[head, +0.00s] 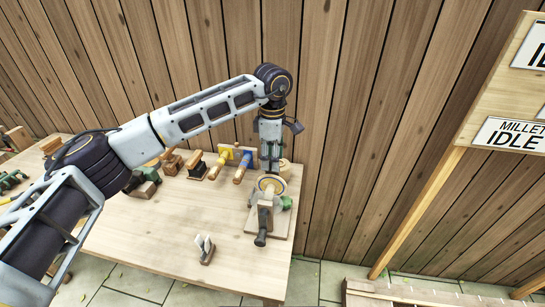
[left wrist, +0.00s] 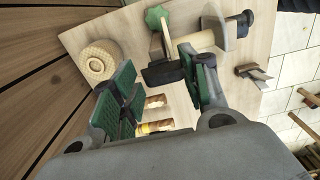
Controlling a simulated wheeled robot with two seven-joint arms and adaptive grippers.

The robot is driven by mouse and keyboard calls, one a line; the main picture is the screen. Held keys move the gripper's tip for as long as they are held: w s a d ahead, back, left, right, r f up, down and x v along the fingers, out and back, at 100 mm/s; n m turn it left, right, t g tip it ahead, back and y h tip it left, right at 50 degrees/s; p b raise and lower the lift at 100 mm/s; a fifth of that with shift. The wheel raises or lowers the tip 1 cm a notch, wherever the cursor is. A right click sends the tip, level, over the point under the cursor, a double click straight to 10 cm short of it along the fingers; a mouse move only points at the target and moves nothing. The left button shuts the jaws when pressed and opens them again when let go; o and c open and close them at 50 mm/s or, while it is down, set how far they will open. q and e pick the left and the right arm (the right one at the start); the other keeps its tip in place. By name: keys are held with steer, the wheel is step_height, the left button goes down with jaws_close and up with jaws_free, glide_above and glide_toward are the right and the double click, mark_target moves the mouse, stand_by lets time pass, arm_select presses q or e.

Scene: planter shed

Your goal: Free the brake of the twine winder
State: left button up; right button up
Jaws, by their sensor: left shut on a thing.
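The twine winder (head: 265,218) stands at the right end of the table on a pale wooden base. It has a round spool, a green knob (left wrist: 157,17) and a black handle (head: 260,240). My left gripper (head: 270,168) reaches down from above at the winder's far side. In the left wrist view its two green-padded fingers stand either side of a dark block (left wrist: 162,72) on the winder, which may be the brake; the gripper is shut on it. The contact itself is partly hidden. My right gripper is not in view.
Several wood-handled tools (head: 243,165) stand left of the winder near the plank wall. A small wooden holder with pale tags (head: 205,250) is at the front. The table (head: 160,240) is mostly clear there.

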arm_select(q)
steer(key=shift+n+b, duration=0.55)
steer(key=shift+n, duration=1.95)
steer(key=n+b, duration=0.1)
steer(key=n, duration=0.2)
steer(key=shift+n, duration=1.1)
steer(key=shift+n+b, duration=0.45)
steer(key=shift+n, duration=0.65)
steer(key=n, duration=0.4)
steer(key=shift+b, duration=0.35)
steer(key=shift+n, duration=0.8)
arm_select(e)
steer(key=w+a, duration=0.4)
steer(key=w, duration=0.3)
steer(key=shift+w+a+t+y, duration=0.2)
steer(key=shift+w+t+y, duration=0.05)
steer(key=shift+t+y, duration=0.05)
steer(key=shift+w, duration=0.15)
